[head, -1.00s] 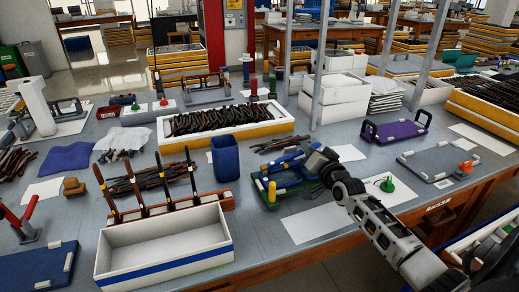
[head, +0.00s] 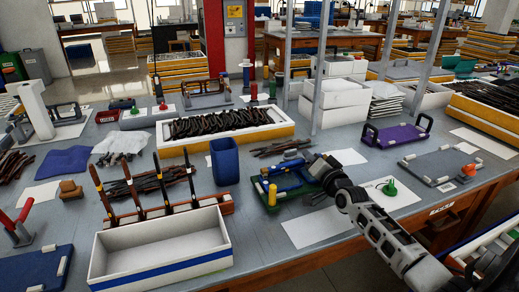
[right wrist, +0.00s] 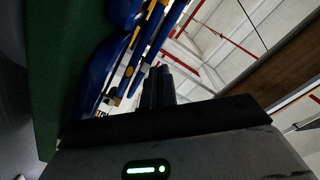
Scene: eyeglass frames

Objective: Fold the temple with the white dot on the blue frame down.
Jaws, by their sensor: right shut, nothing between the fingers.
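The blue frame (head: 285,178) lies on a green tray (head: 273,206) near the middle of the bench, with yellow posts at its left side. My right gripper (head: 318,172) is shut and empty, just above the frame's right side, and hides part of it. In the right wrist view the blue frame (right wrist: 120,60) and its thin blue bars show beyond the dark shut fingertips (right wrist: 162,85). I cannot make out a white dot or tell which temple carries it. My left gripper is not in view.
A blue cup (head: 225,162) stands left of the tray. A white box (head: 160,250) with a blue stripe is at the front left. A purple tray (head: 397,137) and a grey tray (head: 440,167) lie to the right. White paper (head: 312,228) lies in front of the green tray.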

